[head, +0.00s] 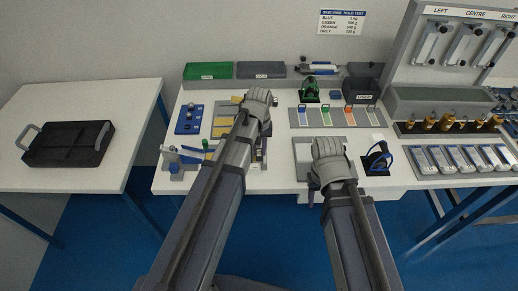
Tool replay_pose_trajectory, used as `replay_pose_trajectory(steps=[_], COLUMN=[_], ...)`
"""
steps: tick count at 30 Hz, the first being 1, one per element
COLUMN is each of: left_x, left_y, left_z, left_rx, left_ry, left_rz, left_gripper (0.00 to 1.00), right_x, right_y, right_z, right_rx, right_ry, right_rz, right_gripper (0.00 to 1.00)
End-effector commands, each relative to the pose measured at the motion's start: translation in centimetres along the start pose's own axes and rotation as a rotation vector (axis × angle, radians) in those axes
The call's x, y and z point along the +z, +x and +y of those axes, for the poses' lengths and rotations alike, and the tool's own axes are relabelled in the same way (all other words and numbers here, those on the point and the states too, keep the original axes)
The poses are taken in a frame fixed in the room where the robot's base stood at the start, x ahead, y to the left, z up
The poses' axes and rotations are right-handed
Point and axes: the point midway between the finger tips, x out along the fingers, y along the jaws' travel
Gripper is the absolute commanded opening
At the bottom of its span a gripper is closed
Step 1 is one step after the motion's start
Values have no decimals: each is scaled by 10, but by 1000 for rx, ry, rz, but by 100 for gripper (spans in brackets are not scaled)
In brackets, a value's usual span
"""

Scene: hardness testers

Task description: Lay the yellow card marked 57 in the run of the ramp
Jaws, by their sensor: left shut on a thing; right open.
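My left gripper (258,98) is over the left part of the white bench, just right of a grey board (221,111) bearing several yellow cards (222,121). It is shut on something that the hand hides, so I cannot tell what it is. The numbers on the cards are too small to read, so I cannot pick out 57. My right gripper (328,150) is open near the front of the bench, with nothing seen in it. I cannot make out the ramp for certain; my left arm covers part of the bench front.
A blue and grey device (175,162) stands at the front left. A green box (207,71) and a dark bin (363,90) stand at the back. A plate of coloured tags (337,117) lies mid-bench. A black case (68,144) lies on the left table.

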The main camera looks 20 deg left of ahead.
Motion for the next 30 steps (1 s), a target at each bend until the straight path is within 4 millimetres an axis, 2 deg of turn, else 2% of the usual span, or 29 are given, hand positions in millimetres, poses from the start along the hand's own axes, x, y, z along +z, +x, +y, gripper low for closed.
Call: replay_pose_trajectory(steps=[4,5,13,23,30], left_x=[0,0,0,0,0], left_y=[2,2,2,0,-16], left_z=[0,0,0,0,0], left_rx=[0,0,0,0,0], left_ry=[0,0,0,0,0], left_rz=[0,0,0,0,0], left_gripper=[0,30,60,61,61], right_x=[0,0,0,0,1], right_y=[2,2,2,0,-16], right_z=[0,0,0,0,2], right_rx=[0,0,0,0,0], right_ry=[0,0,0,0,0], right_rz=[0,0,0,0,0], right_gripper=[50,50,50,50,50])
